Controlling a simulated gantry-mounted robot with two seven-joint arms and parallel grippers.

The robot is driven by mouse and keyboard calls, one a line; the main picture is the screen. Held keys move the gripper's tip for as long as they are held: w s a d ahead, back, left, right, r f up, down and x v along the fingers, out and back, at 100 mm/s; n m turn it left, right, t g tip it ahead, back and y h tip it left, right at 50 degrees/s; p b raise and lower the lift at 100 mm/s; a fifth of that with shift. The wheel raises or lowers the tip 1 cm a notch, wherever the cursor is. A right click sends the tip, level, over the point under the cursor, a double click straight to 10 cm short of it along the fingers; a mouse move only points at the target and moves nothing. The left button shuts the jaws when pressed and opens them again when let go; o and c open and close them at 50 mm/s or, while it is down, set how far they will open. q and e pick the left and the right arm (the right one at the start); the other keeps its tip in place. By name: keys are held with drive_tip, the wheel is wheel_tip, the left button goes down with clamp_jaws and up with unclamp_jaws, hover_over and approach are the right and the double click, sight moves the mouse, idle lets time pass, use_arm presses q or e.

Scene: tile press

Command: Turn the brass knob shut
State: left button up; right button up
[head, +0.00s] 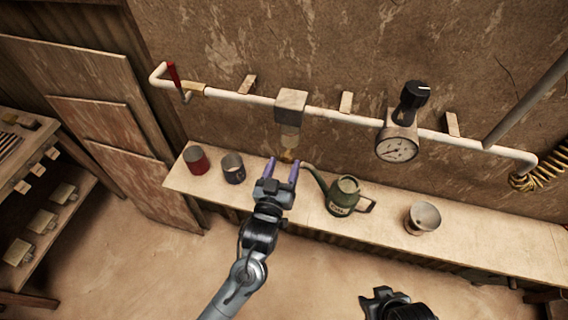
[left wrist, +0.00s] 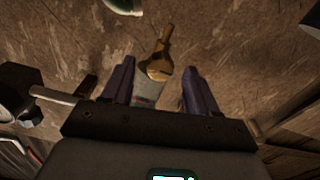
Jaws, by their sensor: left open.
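The brass knob (head: 288,155) sits at the bottom of a pale, boxy fitting with a cloudy bowl (head: 290,138), hanging from the wall pipe. In the left wrist view the brass knob (left wrist: 160,68) shows between and beyond the purple fingers, its narrow end pointing up. My left gripper (head: 282,167) is open and empty, just below the knob in the head view; its fingers also show in the left wrist view (left wrist: 157,72). I see no contact with the knob. My right gripper (head: 380,299) is at the bottom edge, its fingers not clear.
A green watering can (head: 343,197) stands on the bench right of my left gripper. A red can (head: 196,160), a dark can (head: 233,168) and a pale can (head: 422,217) also stand there. A gauge (head: 397,147) with a black knob (head: 411,97) and a red-handled valve (head: 174,77) are on the pipe.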

use_arm(q)
drive_tip(key=shift+w+d, duration=0.15)
drive_tip(key=shift+w, duration=0.4)
drive_tip(key=shift+c, duration=0.4)
drive_tip(key=c, duration=1)
drive_tip(key=shift+o, duration=0.2)
